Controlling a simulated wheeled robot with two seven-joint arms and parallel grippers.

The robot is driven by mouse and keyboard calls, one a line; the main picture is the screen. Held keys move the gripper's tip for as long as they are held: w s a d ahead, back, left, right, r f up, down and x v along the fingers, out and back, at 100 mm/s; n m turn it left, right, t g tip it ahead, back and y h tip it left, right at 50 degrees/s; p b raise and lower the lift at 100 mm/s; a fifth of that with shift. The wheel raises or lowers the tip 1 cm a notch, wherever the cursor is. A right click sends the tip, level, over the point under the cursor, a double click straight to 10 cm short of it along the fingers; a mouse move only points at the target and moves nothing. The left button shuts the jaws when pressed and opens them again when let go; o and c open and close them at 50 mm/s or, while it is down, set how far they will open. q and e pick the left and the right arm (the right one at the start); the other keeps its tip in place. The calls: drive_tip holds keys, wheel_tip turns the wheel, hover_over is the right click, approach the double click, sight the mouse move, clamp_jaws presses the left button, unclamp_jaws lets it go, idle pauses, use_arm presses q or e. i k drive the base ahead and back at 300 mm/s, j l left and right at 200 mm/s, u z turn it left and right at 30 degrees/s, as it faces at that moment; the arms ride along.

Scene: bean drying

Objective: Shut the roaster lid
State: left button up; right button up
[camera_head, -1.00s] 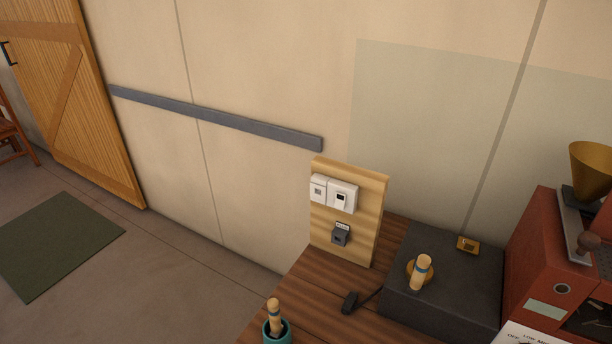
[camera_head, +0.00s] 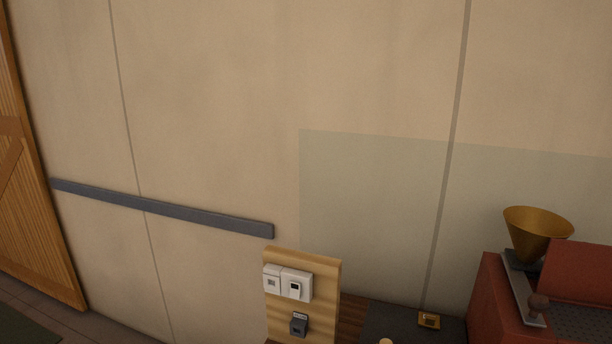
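A red machine (camera_head: 492,296), which looks like the roaster, stands at the lower right of the head view, cut off by the frame edges. A brass funnel (camera_head: 537,232) sits on its top. A red panel (camera_head: 583,271) rises at the right edge behind a dark perforated surface (camera_head: 585,322). I cannot tell for sure whether this panel is the lid. Neither of my grippers shows.
A wooden board (camera_head: 323,293) with white switches (camera_head: 295,286) and a dark socket (camera_head: 299,324) stands left of the machine. A small brass plate (camera_head: 429,320) is on the dark block (camera_head: 388,322). A grey rail (camera_head: 165,209) runs along the wall. A wooden door (camera_head: 34,190) is at far left.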

sight(578, 270)
drive_tip(key=z, duration=1.5)
